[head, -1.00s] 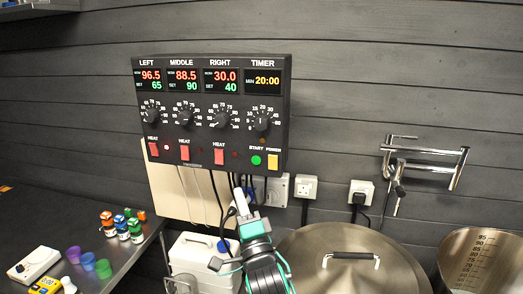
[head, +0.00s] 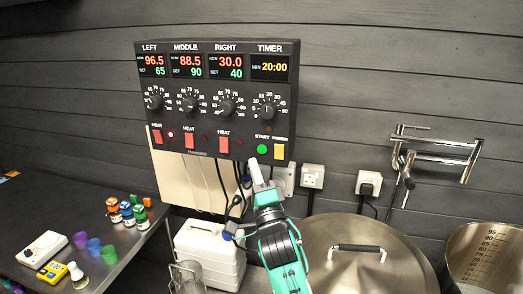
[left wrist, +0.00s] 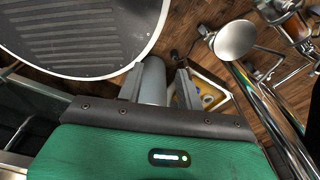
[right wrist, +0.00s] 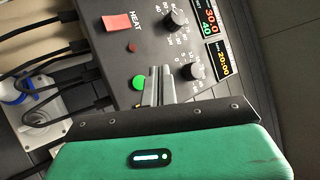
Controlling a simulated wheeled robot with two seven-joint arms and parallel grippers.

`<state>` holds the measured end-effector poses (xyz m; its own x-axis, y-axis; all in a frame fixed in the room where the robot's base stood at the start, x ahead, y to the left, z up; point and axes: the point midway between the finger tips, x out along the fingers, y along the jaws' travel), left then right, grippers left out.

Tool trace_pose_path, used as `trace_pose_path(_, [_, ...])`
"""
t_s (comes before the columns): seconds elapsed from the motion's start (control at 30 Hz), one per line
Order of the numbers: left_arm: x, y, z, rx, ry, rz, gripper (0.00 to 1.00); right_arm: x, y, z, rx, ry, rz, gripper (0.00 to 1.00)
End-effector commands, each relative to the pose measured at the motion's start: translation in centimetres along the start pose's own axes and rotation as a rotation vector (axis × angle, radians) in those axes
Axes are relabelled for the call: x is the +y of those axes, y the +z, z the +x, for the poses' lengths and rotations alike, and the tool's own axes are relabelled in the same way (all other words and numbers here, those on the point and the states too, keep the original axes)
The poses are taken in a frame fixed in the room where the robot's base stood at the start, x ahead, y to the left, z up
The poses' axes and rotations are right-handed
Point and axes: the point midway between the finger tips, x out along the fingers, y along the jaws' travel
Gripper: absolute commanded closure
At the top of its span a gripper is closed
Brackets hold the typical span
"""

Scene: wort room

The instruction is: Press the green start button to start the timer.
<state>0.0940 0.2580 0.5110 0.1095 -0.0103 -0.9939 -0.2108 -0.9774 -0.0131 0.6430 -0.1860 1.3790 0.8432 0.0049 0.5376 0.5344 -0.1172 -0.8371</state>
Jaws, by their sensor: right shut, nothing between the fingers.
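The timer display (head: 270,67) reads 20:00. My right gripper (head: 255,163) is shut and empty, its tips just below and left of the button in the head view. In the right wrist view the closed fingertips (right wrist: 159,72) are close beside the green button (right wrist: 138,83); I cannot tell whether they touch it. My left gripper (left wrist: 158,85) shows only in the left wrist view, with its fingers apart.
Black cables and wall sockets (head: 312,176) are below the panel. A large lidded pot (head: 330,245) stands at lower right, beside a graduated vessel (head: 490,262). A side table (head: 120,245) with small bottles and cups is at left. A white canister (head: 208,255) stands below the panel.

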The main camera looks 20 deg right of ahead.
Motion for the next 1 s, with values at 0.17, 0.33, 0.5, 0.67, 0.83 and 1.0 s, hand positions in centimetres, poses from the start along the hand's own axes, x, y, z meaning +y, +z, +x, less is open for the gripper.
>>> trace_pose_path(0.17, [0.2, 0.3, 0.1, -0.005, 0.002, 0.0, 0.64, 1.3, -1.3, 1.8, 0.0, 0.001, -0.003, 1.0])
trace_pose_path(0.33, [0.1, 1.2, 0.2, -0.016, 0.002, 0.001, 0.64, 2.2, -2.1, 2.9, 0.0, 0.0, -0.002, 1.0])
trace_pose_path(0.5, [-0.1, 1.6, 0.2, -0.022, -0.001, 0.003, 0.64, 2.5, -2.5, 3.5, 0.0, 0.0, 0.0, 1.0])
trace_pose_path(0.67, [-0.2, 1.7, 0.2, -0.022, -0.002, 0.003, 0.64, 2.6, -2.6, 3.5, 0.0, 0.0, 0.0, 1.0])
trace_pose_path(0.83, [-0.3, 1.6, 0.2, -0.021, -0.002, 0.003, 0.64, 2.6, -2.6, 3.5, 0.0, 0.0, 0.0, 1.0])
trace_pose_path(1.0, [-0.3, 1.5, 0.2, -0.02, -0.003, 0.003, 0.64, 2.6, -2.6, 3.5, 0.0, 0.0, 0.0, 1.0])
